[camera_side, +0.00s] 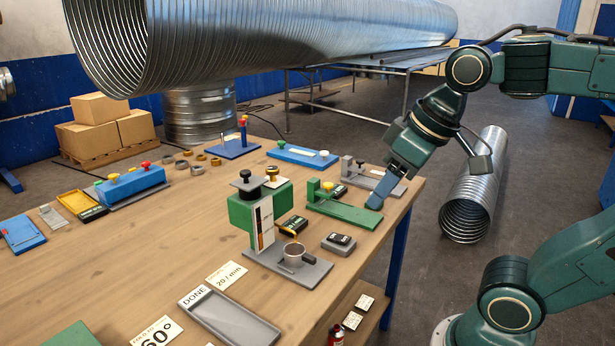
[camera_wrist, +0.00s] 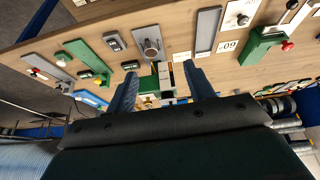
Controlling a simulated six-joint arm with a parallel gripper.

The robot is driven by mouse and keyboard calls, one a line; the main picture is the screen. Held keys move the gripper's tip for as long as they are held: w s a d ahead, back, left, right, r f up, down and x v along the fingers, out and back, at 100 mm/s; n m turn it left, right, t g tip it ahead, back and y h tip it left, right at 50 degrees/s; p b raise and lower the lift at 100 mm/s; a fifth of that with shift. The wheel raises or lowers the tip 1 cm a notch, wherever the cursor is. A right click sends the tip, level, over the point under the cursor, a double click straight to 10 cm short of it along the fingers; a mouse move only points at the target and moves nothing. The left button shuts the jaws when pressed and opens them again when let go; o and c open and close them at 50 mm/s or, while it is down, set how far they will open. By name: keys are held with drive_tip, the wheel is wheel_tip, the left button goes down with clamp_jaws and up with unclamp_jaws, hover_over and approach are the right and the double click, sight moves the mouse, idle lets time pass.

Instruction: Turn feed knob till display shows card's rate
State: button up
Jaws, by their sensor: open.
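A green machine (camera_side: 261,205) with a white-and-orange gauge stands on a grey base near the table's front. My gripper (camera_side: 376,198) is above the table's right edge, right of the machine, open and empty. The wrist view shows its two blue fingers apart (camera_wrist: 161,86).
A metal cup (camera_side: 293,255) stands on the machine's base. A grey box with a black top (camera_side: 339,243) and a green fixture (camera_side: 343,210) lie to the right. A grey DONE tray (camera_side: 231,319) is at the front. Bare wood lies left of the machine.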

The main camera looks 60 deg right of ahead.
drive_tip(key=w+d+r+n+g, duration=0.1)
drive_tip(key=w+d+r, duration=0.1)
drive_tip(key=w+r, duration=0.5)
drive_tip(key=w+d+r+g, duration=0.2)
drive_tip(key=w+r, duration=0.1)
drive_tip(key=w, duration=0.7)
drive_tip(key=n+g, duration=0.2)
hover_over(272, 168)
wheel_tip(272, 168, down, 4)
drive_tip(key=shift+f, duration=0.15)
drive_tip(key=shift+f, duration=0.15)
drive_tip(key=shift+f, duration=6.75)
